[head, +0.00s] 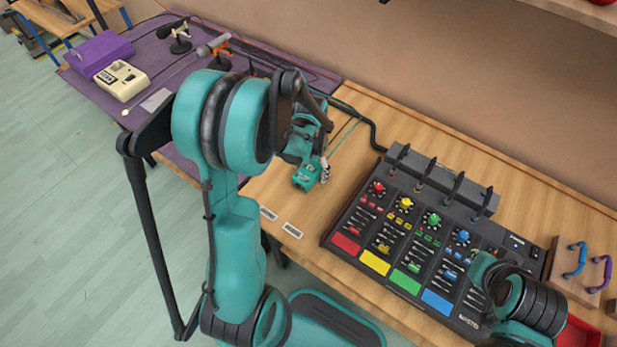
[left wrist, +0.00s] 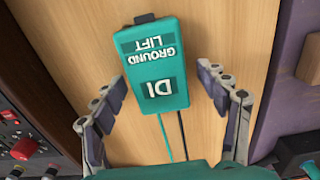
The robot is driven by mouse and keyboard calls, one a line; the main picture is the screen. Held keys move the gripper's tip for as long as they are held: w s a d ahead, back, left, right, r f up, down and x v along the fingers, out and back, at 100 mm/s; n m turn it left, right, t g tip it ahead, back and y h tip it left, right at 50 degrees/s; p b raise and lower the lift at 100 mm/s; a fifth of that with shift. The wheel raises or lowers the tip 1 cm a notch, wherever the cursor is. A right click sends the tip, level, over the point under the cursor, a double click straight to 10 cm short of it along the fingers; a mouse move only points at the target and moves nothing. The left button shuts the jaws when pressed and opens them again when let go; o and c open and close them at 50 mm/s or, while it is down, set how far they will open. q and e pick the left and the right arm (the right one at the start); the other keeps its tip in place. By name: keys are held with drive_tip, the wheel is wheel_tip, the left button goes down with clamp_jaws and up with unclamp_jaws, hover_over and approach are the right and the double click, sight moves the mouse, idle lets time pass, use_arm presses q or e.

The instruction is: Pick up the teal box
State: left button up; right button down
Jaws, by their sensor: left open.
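The teal box (head: 307,176) lies on the wooden table, left of the mixer in the head view. In the left wrist view the teal box (left wrist: 152,98) shows "DI" and "GROUND LIFT" upside down, with a dark switch at its far end and two thin cables at its near end. My left gripper (left wrist: 160,80) is open, with one finger on each side of the box and wood showing between each finger and the box. In the head view my left gripper (head: 322,168) is at the box, partly hidden by its arm. My right gripper does not show.
A large mixer (head: 398,272) with coloured pads stands to the right of the box. A purple mat (head: 165,62) to the left carries a cream device (head: 122,80), a purple case (head: 98,52) and microphones. A black cable (head: 372,135) runs behind the box.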

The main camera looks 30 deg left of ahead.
sight(310, 168)
use_arm(q)
drive_tip(key=shift+c, duration=1.2)
drive_tip(key=c, duration=1.2)
